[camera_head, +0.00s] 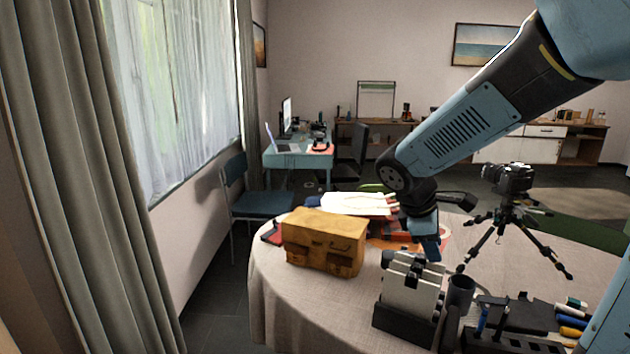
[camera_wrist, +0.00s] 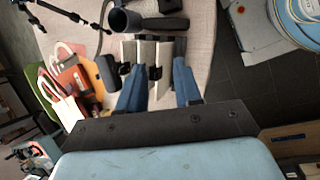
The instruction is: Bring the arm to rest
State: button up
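My arm reaches in from the upper right in the head view, bent down over the round table (camera_head: 268,300). My gripper (camera_head: 430,256) points down just above or at the top of a black rack holding white upright pieces (camera_head: 412,290). In the wrist view its two blue fingers (camera_wrist: 158,66) are apart. The white and black pieces (camera_wrist: 146,52) show between and beyond the fingertips. I see nothing clamped between the fingers; whether they touch the rack cannot be told.
A mustard bag (camera_head: 325,240) stands left of the rack. A dark cup (camera_head: 460,294) and a pen tray (camera_head: 515,343) are right of it. A camera on a tripod (camera_head: 512,180) stands further right. Papers (camera_head: 352,203) lie behind. A blue chair (camera_head: 262,203) is beyond the table.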

jog(key=s+r+m+t+y, duration=0.3)
jog(key=s+r+m+y, duration=0.2)
jog(key=s+r+m, duration=0.4)
jog(key=s+a+m, duration=0.1)
jog(key=s+m, duration=0.3)
jog(key=s, duration=0.1)
jog(key=shift+s+r+m+t, duration=0.25)
jog(key=shift+m+t, duration=0.15)
